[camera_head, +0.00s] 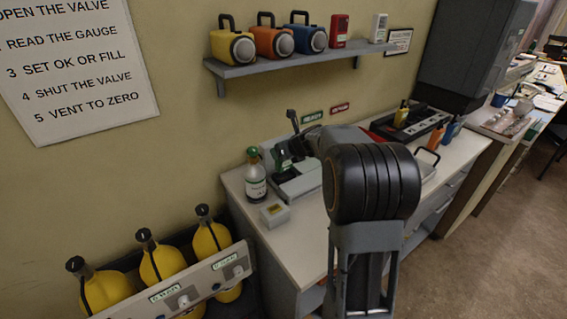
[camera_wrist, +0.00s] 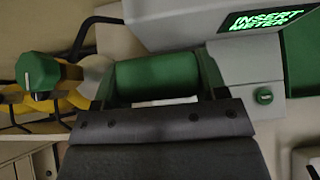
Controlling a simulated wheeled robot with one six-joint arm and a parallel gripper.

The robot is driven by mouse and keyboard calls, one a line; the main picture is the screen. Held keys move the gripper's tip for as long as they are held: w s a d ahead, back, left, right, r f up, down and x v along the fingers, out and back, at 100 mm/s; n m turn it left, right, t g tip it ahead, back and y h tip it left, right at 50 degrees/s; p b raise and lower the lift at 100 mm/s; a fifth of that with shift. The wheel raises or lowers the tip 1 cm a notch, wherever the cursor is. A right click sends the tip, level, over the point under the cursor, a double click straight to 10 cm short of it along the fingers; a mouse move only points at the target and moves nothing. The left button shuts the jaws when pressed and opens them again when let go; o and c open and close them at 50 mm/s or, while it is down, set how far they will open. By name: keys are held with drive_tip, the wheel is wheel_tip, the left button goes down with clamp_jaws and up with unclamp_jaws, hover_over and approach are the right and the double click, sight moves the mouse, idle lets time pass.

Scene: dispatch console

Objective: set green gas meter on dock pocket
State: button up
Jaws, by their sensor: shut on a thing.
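The green gas meter (camera_wrist: 155,75) fills the middle of the wrist view. In the head view a dark green part of it (camera_head: 283,150) shows left of my arm. My gripper (camera_wrist: 158,118) is shut on it; in the head view my wrist hides most of the jaws. The grey dock (camera_head: 302,187) stands on the counter below and beside the meter.
A green-capped bottle (camera_head: 256,182) and a small pale box (camera_head: 275,213) stand left of the dock. Yellow cylinders (camera_head: 160,262) stand at lower left. A shelf (camera_head: 275,66) above holds yellow, orange and blue meters. A black tray (camera_head: 425,125) lies further right.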

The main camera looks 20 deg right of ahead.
drive_tip(key=w+f, duration=0.1)
drive_tip(key=f, duration=0.1)
drive_tip(key=w+f+b, duration=0.1)
drive_tip(key=f, duration=0.1)
drive_tip(key=w+d+f, duration=0.1)
drive_tip(key=shift+d+f, duration=0.1)
drive_tip(key=shift+f, duration=0.3)
drive_tip(key=shift+f+b, duration=0.3)
drive_tip(key=shift+f, duration=0.25)
